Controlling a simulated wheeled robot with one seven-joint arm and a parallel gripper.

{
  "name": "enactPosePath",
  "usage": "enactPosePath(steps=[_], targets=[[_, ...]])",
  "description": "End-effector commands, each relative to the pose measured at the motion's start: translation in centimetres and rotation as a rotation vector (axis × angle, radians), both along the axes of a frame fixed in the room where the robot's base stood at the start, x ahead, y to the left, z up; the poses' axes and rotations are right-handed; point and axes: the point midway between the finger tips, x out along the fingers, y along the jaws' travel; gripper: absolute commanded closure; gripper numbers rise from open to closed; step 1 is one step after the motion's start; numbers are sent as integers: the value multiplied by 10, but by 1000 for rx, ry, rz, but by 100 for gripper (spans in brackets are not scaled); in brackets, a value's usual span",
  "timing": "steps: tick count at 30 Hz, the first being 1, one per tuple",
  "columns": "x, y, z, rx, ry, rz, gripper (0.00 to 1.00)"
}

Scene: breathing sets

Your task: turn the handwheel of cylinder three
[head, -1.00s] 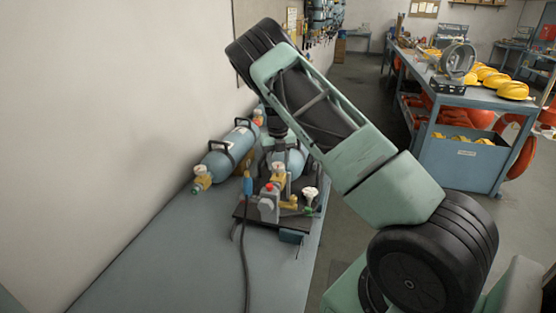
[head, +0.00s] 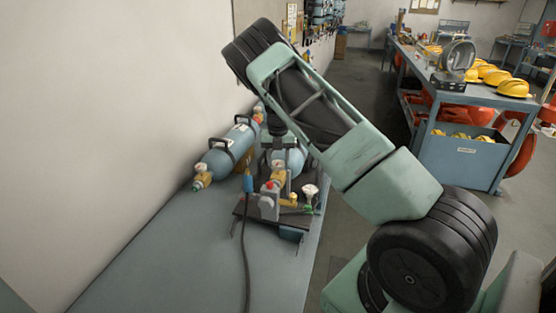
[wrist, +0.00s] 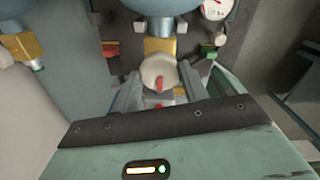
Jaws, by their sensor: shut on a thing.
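In the wrist view, a round cream handwheel (wrist: 157,70) with a red mark sits in front of a brass valve block (wrist: 160,46) on a blue cylinder (wrist: 160,6). My gripper (wrist: 158,84) is shut on this handwheel, one grey finger on each side of it. Blue cylinders show there, one lying by the wall (head: 228,150) and one partly behind my arm (head: 291,160). I cannot read which cylinder is number three.
A valve stand with a red knob (head: 269,186) and a hose (head: 246,260) stand on the blue-grey bench (head: 170,265). In the wrist view, a gauge (wrist: 215,8) and green knob (wrist: 208,51) are close on the right. A table with yellow helmets (head: 512,88) is farther right.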

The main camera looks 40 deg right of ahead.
Motion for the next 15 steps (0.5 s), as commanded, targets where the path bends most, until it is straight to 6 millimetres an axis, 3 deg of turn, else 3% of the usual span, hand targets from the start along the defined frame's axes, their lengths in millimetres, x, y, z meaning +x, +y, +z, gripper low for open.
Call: enactPosePath(steps=[1,2,4,15], targets=[[1,-1,1,-2,-4,-2,79],[1,-1,1,-2,-4,-2,51],[0,-1,1,-1,-3,-2,34],[1,0,5,-1,-3,0,34]])
